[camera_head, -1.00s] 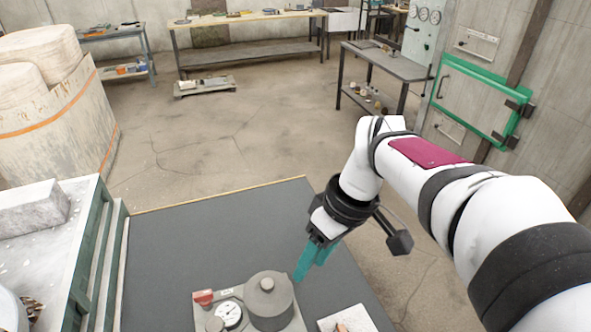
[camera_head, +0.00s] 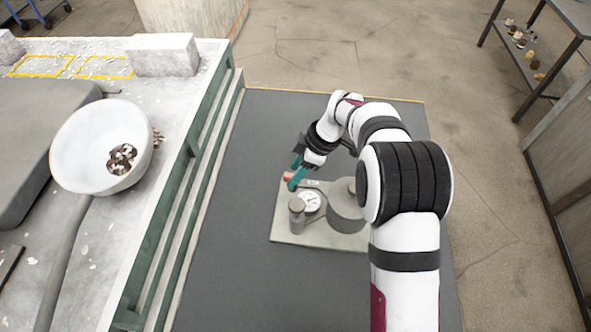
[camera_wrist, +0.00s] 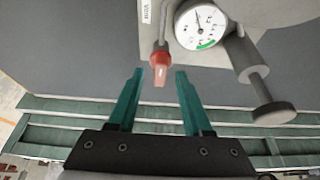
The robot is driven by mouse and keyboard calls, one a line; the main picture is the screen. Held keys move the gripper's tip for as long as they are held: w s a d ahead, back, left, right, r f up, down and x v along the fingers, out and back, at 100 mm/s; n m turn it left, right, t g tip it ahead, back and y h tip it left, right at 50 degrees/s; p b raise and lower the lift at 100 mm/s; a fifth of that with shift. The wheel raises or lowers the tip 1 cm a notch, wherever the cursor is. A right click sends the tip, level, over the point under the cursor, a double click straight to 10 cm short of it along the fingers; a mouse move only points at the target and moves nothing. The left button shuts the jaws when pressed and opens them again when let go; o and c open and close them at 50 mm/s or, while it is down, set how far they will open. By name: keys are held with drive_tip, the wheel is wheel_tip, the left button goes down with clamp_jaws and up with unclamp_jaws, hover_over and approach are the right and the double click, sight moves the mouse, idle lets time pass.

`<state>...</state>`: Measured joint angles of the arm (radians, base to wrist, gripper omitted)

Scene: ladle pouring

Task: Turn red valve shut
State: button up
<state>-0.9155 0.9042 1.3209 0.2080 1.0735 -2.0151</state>
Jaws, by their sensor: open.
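The red valve (camera_wrist: 159,66) is a small red handle on a grey plate, beside a round white gauge (camera_wrist: 202,25). In the wrist view it points down the picture, toward my gripper, and lies between and just beyond the two teal fingertips. My gripper (camera_wrist: 159,72) is open, with a gap on each side of the handle. In the head view the red valve (camera_head: 288,177) shows at the upper left corner of the plate (camera_head: 285,238), and my gripper (camera_head: 294,172) is right at it. Whether a finger touches it cannot be told.
A grey cylinder (camera_head: 345,205) and a smaller post (camera_head: 297,214) stand on the plate near the gauge. A white bowl (camera_head: 82,150) with dark pieces sits on the bench at left. The dark table top (camera_head: 235,280) is clear left and front of the plate.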

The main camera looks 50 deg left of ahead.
drive_tip(key=shift+s+a+f, duration=0.1)
drive_tip(key=shift+f, duration=0.2)
clamp_jaws()
